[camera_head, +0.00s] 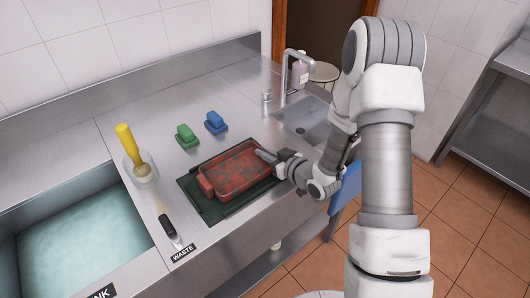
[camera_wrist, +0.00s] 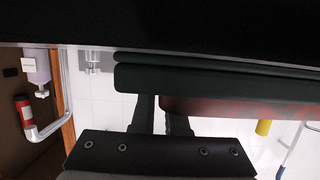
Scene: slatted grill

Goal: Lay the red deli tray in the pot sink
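The red deli tray (camera_head: 236,170), a see-through red box, rests on a dark green board or mat (camera_head: 207,206) on the steel counter. My gripper (camera_head: 268,157) is at the tray's right end. In the wrist view, the tray (camera_wrist: 240,108) lies against the dark green board (camera_wrist: 210,82). My fingers (camera_wrist: 160,115) are close together, with a narrow gap at the tray's end wall. They look shut on that wall, though one fingertip is hidden behind the tray. The pot sink (camera_head: 85,240), a basin with pale blue-green water, is at the lower left.
Green (camera_head: 186,136) and blue (camera_head: 215,123) scrubbers lie behind the tray. A small basin (camera_head: 304,122) with a tap (camera_head: 286,75) is at the back right.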

